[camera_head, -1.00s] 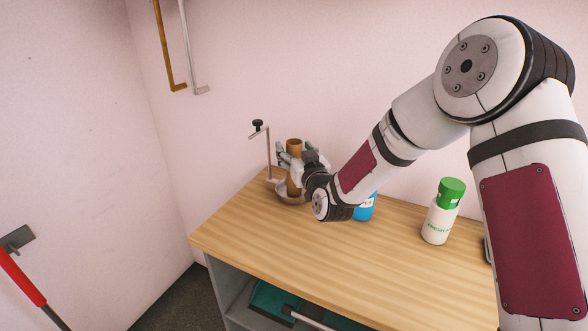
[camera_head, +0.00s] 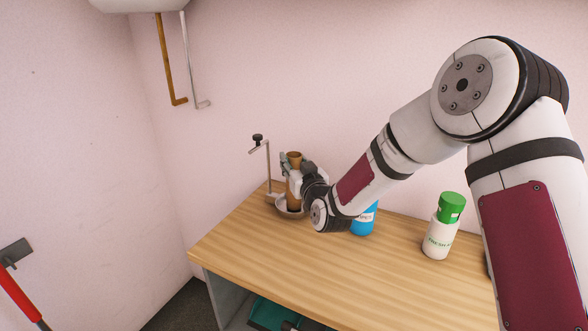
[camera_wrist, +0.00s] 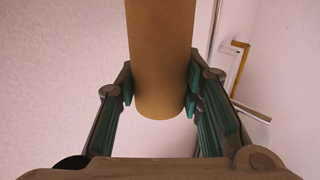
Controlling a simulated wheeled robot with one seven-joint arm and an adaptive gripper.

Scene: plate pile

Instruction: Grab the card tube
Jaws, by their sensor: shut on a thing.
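The card tube (camera_head: 294,186) is a brown cylinder near the back left corner of the wooden table. My gripper (camera_head: 292,172) comes in from the right and is shut on the tube. In the wrist view the tube (camera_wrist: 160,60) lies between the green-padded fingers (camera_wrist: 160,90), with a pad against each side. I cannot tell whether the tube's lower end touches the dish.
On the wooden table (camera_head: 290,265), a blue bottle (camera_head: 363,220) stands partly behind my arm. A white bottle with a green cap (camera_head: 443,228) stands farther right. The table's front middle is clear.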

